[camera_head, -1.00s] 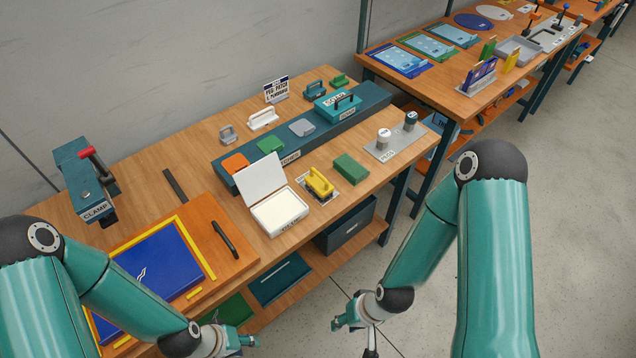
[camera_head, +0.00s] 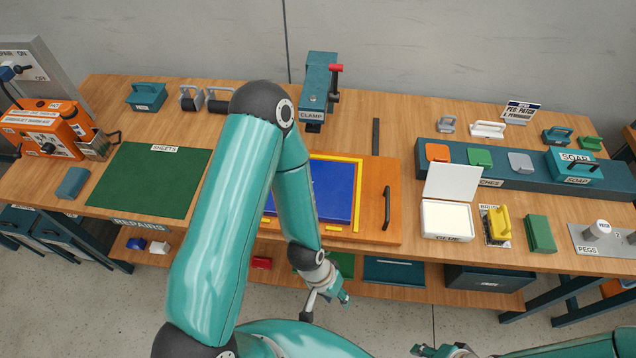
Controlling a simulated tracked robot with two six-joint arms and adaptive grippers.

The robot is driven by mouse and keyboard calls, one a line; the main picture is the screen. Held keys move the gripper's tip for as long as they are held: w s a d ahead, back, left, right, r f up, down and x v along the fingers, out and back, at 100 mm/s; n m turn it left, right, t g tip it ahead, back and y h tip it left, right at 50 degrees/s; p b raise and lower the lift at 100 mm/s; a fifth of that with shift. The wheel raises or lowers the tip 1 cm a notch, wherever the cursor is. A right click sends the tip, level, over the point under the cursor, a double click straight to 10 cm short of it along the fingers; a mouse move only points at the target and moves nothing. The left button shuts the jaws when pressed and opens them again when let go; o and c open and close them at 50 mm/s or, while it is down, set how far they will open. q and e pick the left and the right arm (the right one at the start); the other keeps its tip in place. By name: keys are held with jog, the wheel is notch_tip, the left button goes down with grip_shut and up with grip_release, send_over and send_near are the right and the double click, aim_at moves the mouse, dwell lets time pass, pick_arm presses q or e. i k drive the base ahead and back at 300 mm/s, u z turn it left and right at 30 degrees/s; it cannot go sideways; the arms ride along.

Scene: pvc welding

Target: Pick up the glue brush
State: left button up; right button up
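The glue brush (camera_head: 499,222) is a yellow brush with a raised handle. It rests on a small labelled plate on the bench, just right of the white glue box (camera_head: 447,221), whose lid stands up. My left gripper (camera_head: 341,297) hangs in front of the bench's front edge, left of the brush and well apart from it. It holds nothing that I can see; its finger gap is too small to judge. My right gripper (camera_head: 441,350) shows only in part at the bottom edge, below the bench front and far from the brush. Its fingers are unclear.
A green block (camera_head: 540,233) sits close to the brush's right. A teal rack (camera_head: 513,178) with colored blocks runs behind. The orange board (camera_head: 382,205) with a blue sheet and black handle lies left of the glue box. A green mat (camera_head: 150,180) lies further left.

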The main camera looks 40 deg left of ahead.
aim_at(498, 221)
jog(key=z, duration=1.45)
jog(key=i, duration=0.15)
jog(key=u, duration=3.15)
jog(key=k, duration=1.3)
jog(key=z, duration=0.5)
jog(key=i, duration=1)
jog(key=z, duration=0.05)
